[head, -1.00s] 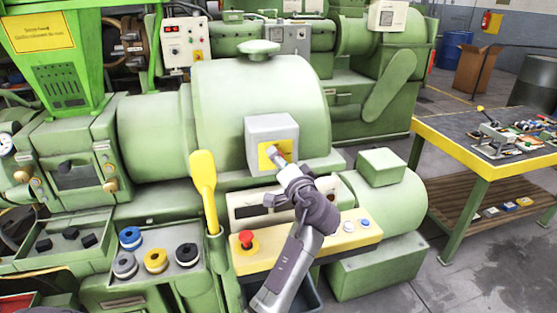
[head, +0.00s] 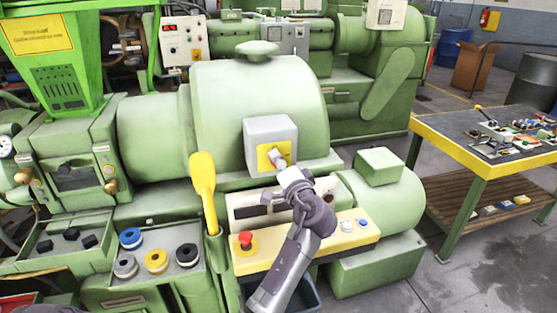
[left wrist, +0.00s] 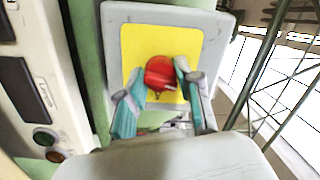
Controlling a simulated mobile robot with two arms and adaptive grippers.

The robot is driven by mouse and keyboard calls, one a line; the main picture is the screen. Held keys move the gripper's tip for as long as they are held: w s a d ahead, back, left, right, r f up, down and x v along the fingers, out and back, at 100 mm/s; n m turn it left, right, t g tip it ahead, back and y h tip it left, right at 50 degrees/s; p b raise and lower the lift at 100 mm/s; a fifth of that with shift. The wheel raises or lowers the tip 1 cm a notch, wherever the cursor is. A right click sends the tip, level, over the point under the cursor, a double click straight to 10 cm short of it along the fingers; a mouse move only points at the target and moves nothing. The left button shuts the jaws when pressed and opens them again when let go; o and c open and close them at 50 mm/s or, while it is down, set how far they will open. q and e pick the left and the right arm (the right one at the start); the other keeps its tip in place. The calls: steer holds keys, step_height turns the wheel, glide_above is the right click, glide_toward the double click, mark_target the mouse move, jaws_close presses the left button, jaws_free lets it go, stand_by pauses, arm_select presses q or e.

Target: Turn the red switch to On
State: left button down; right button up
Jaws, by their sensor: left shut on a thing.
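The red switch (left wrist: 160,74) is a round knob on a yellow plate (left wrist: 131,53), set in a grey box. In the head view the grey box (head: 257,129) is on the front of the green machine, and the gripper hides the knob. My left gripper (left wrist: 155,92) is shut on the red switch, with one finger on each side of it. In the head view the left gripper (head: 279,157) reaches up to the yellow plate from below. The On marking cannot be read. The right gripper is not in view.
Below the box are a white panel (head: 243,199) and a cream ledge with a red emergency button (head: 245,239). A yellow lever (head: 204,184) stands left of the arm. A yellow-edged table (head: 487,170) with small parts is at the right, with open floor before it.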

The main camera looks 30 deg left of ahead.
arm_select(q)
steer(key=m+p, duration=0.2)
steer(key=m, duration=0.1)
steer(key=shift+m+t, duration=0.3)
steer(key=shift+m, duration=0.1)
steer(key=m+p, duration=0.3)
steer(key=m, duration=0.2)
steer(key=m+t+p, duration=0.1)
steer(key=m+p, duration=0.3)
steer(key=shift+m, duration=0.3)
steer(key=shift+a+m+p, duration=0.1)
steer(key=shift+m+p, duration=0.9)
steer(key=shift+m, duration=0.5)
steer(key=shift+f+h, duration=0.1)
steer(key=shift+h, duration=0.2)
